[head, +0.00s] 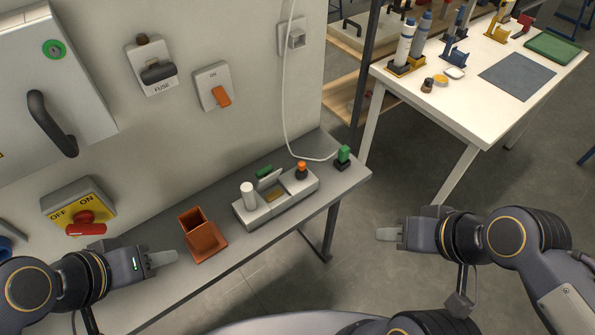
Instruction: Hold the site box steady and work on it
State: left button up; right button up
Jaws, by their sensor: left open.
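The site box (253,211) is a low light-grey box on the grey shelf. It carries a white cylindrical knob (247,194), a small tilted flap (269,180) and an orange-topped dark part (301,170). A yellowish patch shows in its middle. My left gripper (163,258) is open and empty, left of the orange holder and well apart from the box. My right gripper (388,234) is over the floor, right of the shelf and apart from the box. Only one of its fingers shows clearly.
An orange square holder (203,238) stands between my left gripper and the box. A green plug (343,157) with a white cable sits at the shelf's right end. Switches and a fuse handle (158,72) project from the wall. A white table (460,110) stands at the upper right.

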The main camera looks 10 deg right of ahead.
aim_at(300, 175)
jog(key=i+l+u, duration=0.1)
jog(key=l+u, duration=0.55)
jog(key=l, duration=0.2)
jog(key=l+u, duration=0.35)
jog(key=i+l, duration=0.05)
jog(key=l, duration=0.05)
